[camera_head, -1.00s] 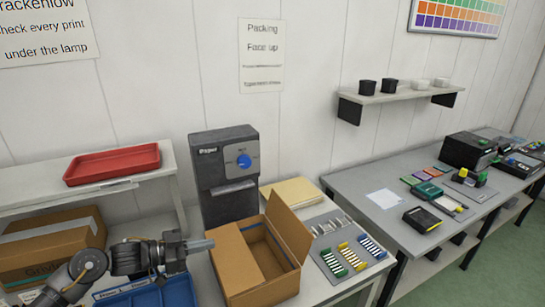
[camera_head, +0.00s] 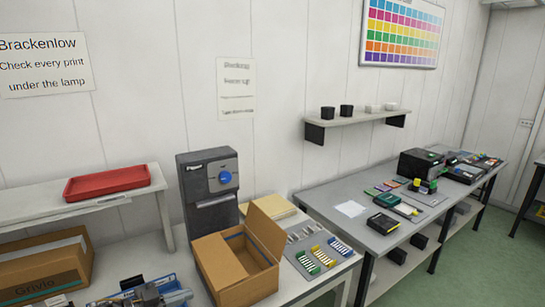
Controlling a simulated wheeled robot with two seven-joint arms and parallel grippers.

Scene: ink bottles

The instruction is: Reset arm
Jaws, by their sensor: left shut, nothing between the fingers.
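My left gripper (camera_head: 165,281) shows at the bottom edge of the head view, left of centre. Its fingers are shut with nothing between them. It is over or close to a blue tray (camera_head: 180,298), which is mostly cut off by the lower edge. The rest of my left arm is largely out of frame. My right gripper is not in view.
An open cardboard box (camera_head: 222,277) stands on the bench, right of my left gripper, before a grey dispenser (camera_head: 209,190). Colored strips (camera_head: 322,258) lie beside it. A red tray (camera_head: 107,182) is on the left shelf, above a closed carton (camera_head: 40,268).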

